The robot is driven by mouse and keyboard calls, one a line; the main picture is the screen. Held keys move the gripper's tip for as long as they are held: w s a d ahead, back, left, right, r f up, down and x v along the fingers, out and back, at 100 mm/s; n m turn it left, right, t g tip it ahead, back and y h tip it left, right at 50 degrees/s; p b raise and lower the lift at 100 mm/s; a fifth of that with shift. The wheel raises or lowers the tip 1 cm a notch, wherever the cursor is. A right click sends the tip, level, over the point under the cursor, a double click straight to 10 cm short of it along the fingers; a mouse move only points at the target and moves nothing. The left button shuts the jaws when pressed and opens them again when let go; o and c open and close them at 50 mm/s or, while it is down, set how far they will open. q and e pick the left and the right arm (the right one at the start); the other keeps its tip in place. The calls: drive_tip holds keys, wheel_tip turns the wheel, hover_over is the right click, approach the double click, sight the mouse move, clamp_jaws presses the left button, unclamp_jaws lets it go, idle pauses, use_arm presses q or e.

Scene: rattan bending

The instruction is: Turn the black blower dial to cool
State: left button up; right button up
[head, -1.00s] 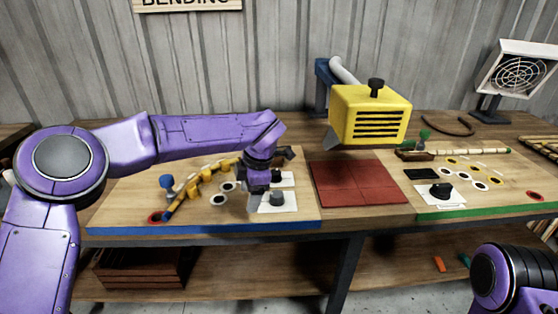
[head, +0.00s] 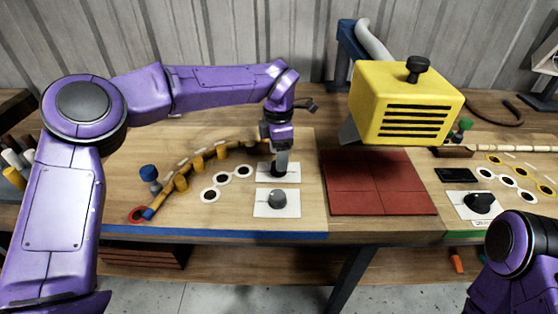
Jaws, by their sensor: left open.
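A white plate (head: 293,177) on the left wooden board carries a black dial (head: 270,172), mostly hidden behind my left gripper. My left gripper (head: 280,170) is open and points down at this dial, with its fingertips at dial height. I cannot tell whether the fingers touch it. A second white plate (head: 291,209) just in front carries a dark grey dial (head: 278,198). Another black dial (head: 480,202) sits on a white plate on the right board. The yellow blower (head: 400,110) has a black knob (head: 417,69) on top. My right gripper is out of view.
A curved rattan piece (head: 208,160) runs along yellow pegs left of my gripper. White rings (head: 226,179) lie between them. A dark red tile mat (head: 380,186) lies under the blower. My right arm is at the lower right.

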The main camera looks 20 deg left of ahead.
use_arm(q)
drive_tip(key=f, duration=0.3)
drive_tip(key=shift+w, duration=0.2)
drive_tip(key=shift+s+f, duration=0.15)
drive_tip(key=shift+f, duration=0.1)
drive_tip(key=c, duration=1.1)
drive_tip(key=shift+o, duration=0.2)
